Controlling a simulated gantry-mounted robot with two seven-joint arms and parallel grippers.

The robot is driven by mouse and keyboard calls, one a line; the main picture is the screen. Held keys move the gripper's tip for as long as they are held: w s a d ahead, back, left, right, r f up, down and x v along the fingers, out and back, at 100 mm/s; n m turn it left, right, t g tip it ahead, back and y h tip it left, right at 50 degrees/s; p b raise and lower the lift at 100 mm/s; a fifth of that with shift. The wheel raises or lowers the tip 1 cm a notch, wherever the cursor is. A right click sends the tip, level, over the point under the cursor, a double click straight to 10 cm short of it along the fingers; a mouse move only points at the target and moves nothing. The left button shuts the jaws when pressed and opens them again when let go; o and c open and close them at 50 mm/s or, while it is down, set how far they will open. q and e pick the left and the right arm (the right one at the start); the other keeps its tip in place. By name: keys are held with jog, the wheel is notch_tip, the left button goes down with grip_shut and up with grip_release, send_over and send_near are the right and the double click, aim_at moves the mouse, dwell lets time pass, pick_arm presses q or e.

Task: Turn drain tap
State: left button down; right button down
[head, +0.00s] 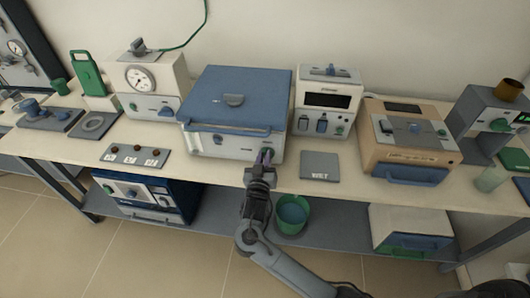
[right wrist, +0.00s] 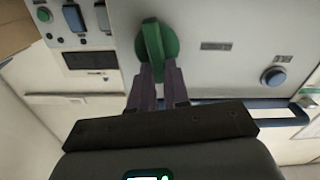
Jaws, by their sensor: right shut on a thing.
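The drain tap (right wrist: 155,42) is a green lever knob on the white front of the blue-lidded box (head: 236,98). In the right wrist view it stands out from the panel, with its lever roughly upright and slightly tilted. My right gripper (right wrist: 157,78) has its two dark purple fingers closed on the lower part of the green lever. In the head view my right gripper (head: 265,160) reaches up to the right end of the box's front and mostly hides the tap. My left gripper is not in view.
A green bucket (head: 292,214) with bluish contents stands on the lower shelf, below and right of my gripper. A grey mat (head: 320,165) lies on the bench to the right. A panel with three knobs (head: 136,155) lies at left.

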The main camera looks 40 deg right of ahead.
jog(key=n+p, duration=0.2)
jog(key=p, duration=0.1)
jog(key=n+p, duration=0.2)
jog(key=p, duration=0.1)
jog(key=w+n+p, duration=0.1)
jog(key=n+p, duration=0.2)
jog(key=shift+a, duration=0.35)
jog(key=n+p, duration=0.1)
jog(key=n, duration=0.1)
jog(key=f+n+p, duration=0.1)
jog(key=n+p, duration=0.1)
jog(key=shift+w+a+n, duration=0.1)
jog(key=shift+a+n, duration=0.05)
jog(key=shift+n, duration=0.15)
jog(key=shift+f+n+p, duration=0.25)
jog(key=shift+n+p, duration=0.1)
jog(key=shift+n, duration=0.65)
jog(key=shift+f+n+p, duration=0.2)
jog(key=shift+n+p, duration=0.1)
jog(key=shift+n, duration=0.7)
jog(key=c, duration=1.1)
grip_release()
jog(key=shift+a, duration=0.1)
